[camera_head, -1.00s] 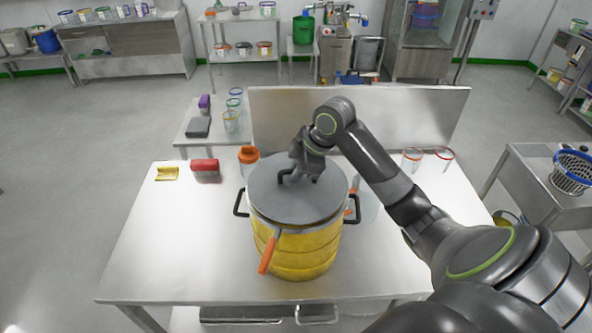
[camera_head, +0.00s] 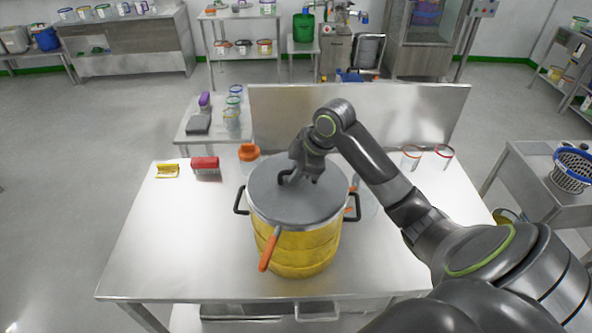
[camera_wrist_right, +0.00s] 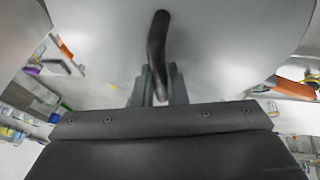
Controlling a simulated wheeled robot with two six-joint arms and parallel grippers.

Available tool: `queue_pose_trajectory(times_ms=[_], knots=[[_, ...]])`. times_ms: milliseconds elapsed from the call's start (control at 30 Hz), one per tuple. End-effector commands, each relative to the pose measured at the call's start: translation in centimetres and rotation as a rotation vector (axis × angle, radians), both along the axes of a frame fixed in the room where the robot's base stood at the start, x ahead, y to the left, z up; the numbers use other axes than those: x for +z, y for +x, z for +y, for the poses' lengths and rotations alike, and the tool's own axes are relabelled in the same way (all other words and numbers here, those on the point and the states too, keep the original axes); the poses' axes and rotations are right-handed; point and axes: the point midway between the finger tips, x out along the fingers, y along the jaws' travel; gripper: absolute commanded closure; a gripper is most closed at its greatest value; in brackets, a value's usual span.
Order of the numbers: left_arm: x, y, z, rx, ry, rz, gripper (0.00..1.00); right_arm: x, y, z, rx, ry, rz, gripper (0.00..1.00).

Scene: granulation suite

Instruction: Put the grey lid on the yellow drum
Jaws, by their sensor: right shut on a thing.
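The grey lid (camera_head: 265,198) is a round, flat disc with a dark arched handle (camera_head: 288,179). It lies level over the mouth of the yellow drum (camera_head: 297,252) and covers it; I cannot tell whether its rim touches all round. The drum stands upright on the steel table and has dark side handles and orange-handled clamps. My right gripper (camera_head: 303,177) is shut on the lid's handle from above. In the right wrist view the handle (camera_wrist_right: 157,45) passes between the fingers (camera_wrist_right: 158,88), with the lid's grey face (camera_wrist_right: 225,45) behind. My left gripper is not in view.
The steel table (camera_head: 170,240) has free room at left and front. A red brush (camera_head: 205,163), a yellow item (camera_head: 167,170) and an orange-topped container (camera_head: 249,153) stand left and behind the drum. Two clear jars (camera_head: 411,158) are at the back right, before an upright steel panel (camera_head: 420,110).

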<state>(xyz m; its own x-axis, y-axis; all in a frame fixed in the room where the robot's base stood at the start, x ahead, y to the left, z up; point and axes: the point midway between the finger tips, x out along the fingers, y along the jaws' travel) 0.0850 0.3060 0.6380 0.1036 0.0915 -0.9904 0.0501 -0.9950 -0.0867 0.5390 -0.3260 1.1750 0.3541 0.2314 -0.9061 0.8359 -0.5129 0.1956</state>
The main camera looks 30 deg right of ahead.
Motion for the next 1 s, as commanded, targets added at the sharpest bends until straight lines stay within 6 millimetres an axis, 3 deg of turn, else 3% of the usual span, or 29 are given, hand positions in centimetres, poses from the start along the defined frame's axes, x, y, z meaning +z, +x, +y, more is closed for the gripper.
queue_pose_trajectory(times_ms=[200,233,433,767,1000], knots=[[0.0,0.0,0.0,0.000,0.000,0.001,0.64,-0.1,0.0,0.0,0.000,0.000,0.001,1.00],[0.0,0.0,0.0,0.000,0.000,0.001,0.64,-0.1,0.0,0.0,0.000,0.000,0.001,0.86],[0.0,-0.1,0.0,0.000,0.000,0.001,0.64,-0.1,0.0,0.0,0.000,0.000,0.001,0.62],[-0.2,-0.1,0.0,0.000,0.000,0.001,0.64,0.2,-0.1,-0.1,0.000,-0.001,0.001,0.62],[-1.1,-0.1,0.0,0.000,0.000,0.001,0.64,3.1,-1.2,-1.0,0.000,-0.007,-0.004,0.62]])
